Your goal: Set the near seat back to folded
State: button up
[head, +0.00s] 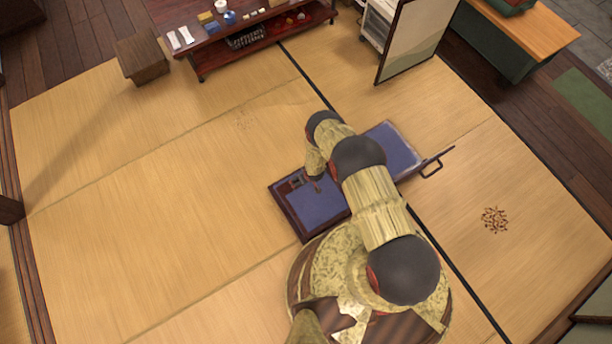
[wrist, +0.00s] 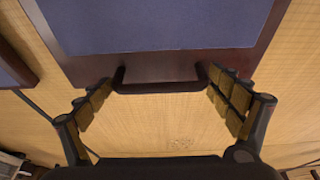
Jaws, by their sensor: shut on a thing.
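A low blue panel (head: 322,207) with a dark wooden frame lies just in front of my base in the head view. My gripper (head: 309,183) is at its far left side, partly hidden by my arm. In the wrist view, a blue panel (wrist: 150,25) with a dark frame fills the top, with a black handle (wrist: 160,86) on its edge. My arm hides the space between the panels.
A dark red low shelf (head: 250,37) with small items stands at the back, beside a wooden stool (head: 142,59). Brown scraps (head: 495,220) lie on the right mat. The tatami at left is clear.

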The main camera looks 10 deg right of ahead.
jog(key=shift+f, duration=0.65)
jog(key=shift+w+f, duration=0.1)
jog(key=shift+w, duration=0.1)
jog(key=shift+w, duration=0.1)
jog(key=o, duration=1.4)
jog(key=shift+c, duration=0.2)
jog(key=v, duration=1.2)
jog(key=shift+f, duration=0.1)
